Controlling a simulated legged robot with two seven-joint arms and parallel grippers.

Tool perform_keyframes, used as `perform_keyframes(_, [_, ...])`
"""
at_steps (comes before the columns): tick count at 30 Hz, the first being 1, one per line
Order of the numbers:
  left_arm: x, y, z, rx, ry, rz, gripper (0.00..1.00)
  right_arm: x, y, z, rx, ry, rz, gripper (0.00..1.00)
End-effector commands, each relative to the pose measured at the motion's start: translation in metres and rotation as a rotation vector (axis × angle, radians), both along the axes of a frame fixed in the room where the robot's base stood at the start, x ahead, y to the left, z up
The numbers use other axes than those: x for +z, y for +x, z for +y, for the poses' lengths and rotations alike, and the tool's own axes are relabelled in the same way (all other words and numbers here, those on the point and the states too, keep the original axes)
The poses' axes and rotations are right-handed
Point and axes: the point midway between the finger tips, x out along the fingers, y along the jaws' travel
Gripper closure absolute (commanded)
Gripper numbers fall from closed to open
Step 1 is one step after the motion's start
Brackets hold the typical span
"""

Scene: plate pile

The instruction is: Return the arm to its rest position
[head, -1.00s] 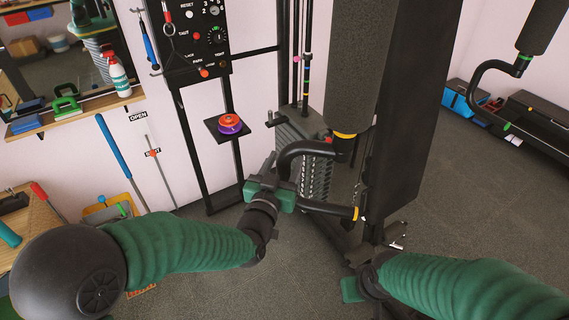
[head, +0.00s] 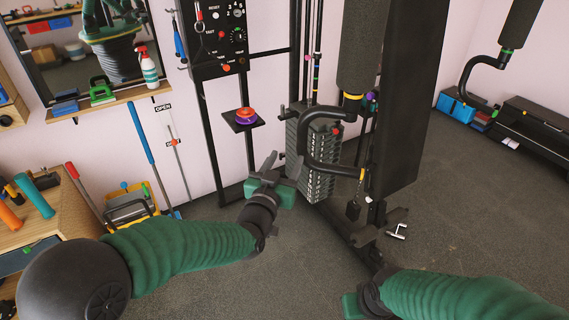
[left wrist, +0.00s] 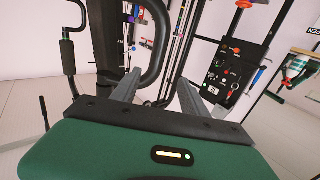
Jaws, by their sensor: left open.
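My left arm (head: 185,250) reaches in from the left, green and ribbed. Its gripper (head: 282,163) is open, with no object seen between its grey fingers. It is left of the black curved handle (head: 312,165) of the weight machine and appears clear of it. The left wrist view shows the two spread fingers (left wrist: 157,92), with the handle (left wrist: 160,50) behind them. My right arm (head: 465,295) comes in at the lower right. Its green hand (head: 350,305) is at the bottom edge and its fingers are hidden.
The weight machine's padded column (head: 362,45) and plate stack (head: 322,165) stand close to my left gripper. A small black shelf (head: 236,126) holds orange and purple discs (head: 245,114). A wooden bench (head: 60,225) is at left. Floor (head: 470,220) is open at right.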

Motion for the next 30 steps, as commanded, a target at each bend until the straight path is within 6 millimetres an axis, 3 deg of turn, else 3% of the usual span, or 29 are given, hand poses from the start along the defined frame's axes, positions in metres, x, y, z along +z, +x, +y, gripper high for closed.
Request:
perform_keyframes(7, [-0.003, -0.003, 0.005, 0.002, 0.015, 0.023, 0.48, 0.002, 0.0, 0.0, 0.0, 0.0, 0.0, 0.64])
perform_keyframes(11, [-0.038, -0.023, 0.044, 0.026, 0.12, 0.222, 0.48, 0.015, 0.0, 0.0, 0.0, 0.0, 0.0, 0.64])
perform_keyframes(14, [-0.082, -0.065, 0.103, 0.087, 0.215, 0.482, 0.48, 0.026, 0.0, 0.0, 0.0, 0.0, 0.0, 0.64])
perform_keyframes(18, [-0.129, -0.153, 0.184, 0.201, 0.281, 0.854, 0.48, 0.039, 0.0, 0.0, 0.0, 0.0, 0.0, 0.64])
perform_keyframes(21, [-0.148, -0.22, 0.223, 0.273, 0.287, 1.077, 0.48, 0.046, 0.0, 0.0, 0.0, 0.0, 0.0, 0.64])
perform_keyframes(25, [-0.158, -0.278, 0.247, 0.328, 0.275, 1.262, 0.48, 0.05, 0.0, 0.0, 0.0, 0.0, 0.0, 0.64])
perform_keyframes(27, [-0.161, -0.293, 0.251, 0.34, 0.27, 1.308, 0.48, 0.05, 0.0, 0.0, 0.0, 0.0, 0.0, 0.64])
perform_keyframes(30, [-0.163, -0.299, 0.253, 0.345, 0.268, 1.326, 0.48, 0.05, 0.0, 0.0, 0.0, 0.0, 0.0, 0.64])
